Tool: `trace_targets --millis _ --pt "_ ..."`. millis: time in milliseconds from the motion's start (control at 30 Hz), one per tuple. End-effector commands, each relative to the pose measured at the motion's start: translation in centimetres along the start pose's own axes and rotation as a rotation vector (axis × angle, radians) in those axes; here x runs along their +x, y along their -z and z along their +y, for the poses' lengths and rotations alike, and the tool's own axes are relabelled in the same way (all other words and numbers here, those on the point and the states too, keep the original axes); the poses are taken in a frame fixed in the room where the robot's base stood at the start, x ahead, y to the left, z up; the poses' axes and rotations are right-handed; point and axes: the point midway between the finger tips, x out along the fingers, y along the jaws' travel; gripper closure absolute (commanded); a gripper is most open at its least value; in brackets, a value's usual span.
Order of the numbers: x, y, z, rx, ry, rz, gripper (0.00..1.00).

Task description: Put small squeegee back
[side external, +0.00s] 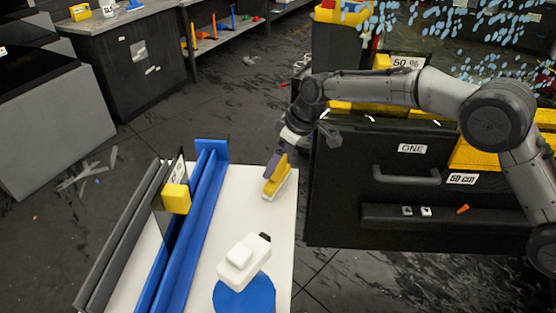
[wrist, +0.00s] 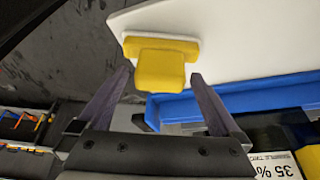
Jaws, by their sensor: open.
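The small squeegee (side external: 277,176), with a yellow body and a white edge, is at the far right part of the white table (side external: 225,210). In the wrist view the squeegee (wrist: 160,67) shows its yellow handle toward me, with the white strip along its far side. My gripper (side external: 287,157) is right at the squeegee, coming from above. In the wrist view my gripper (wrist: 160,76) is open, with one finger on each side of the yellow handle. I cannot tell whether the fingers touch it.
Blue rails (side external: 190,230) run along the table's left side, with a yellow block (side external: 176,198) on them. A white device (side external: 243,260) stands on a blue disc (side external: 245,296) at the front. A black cabinet (side external: 340,185) is to the right. The table's middle is clear.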

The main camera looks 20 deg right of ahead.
Motion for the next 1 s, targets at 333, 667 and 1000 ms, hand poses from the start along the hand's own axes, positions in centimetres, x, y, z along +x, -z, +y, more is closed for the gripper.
trace_targets --millis 333,667,1000 --pt "-6.9 0.1 0.1 0.000 -0.002 0.003 0.00" --pt "-10.9 0.0 0.0 0.000 -0.001 0.000 0.00" --pt "-11.5 -0.1 0.1 0.003 -0.002 0.000 0.00"
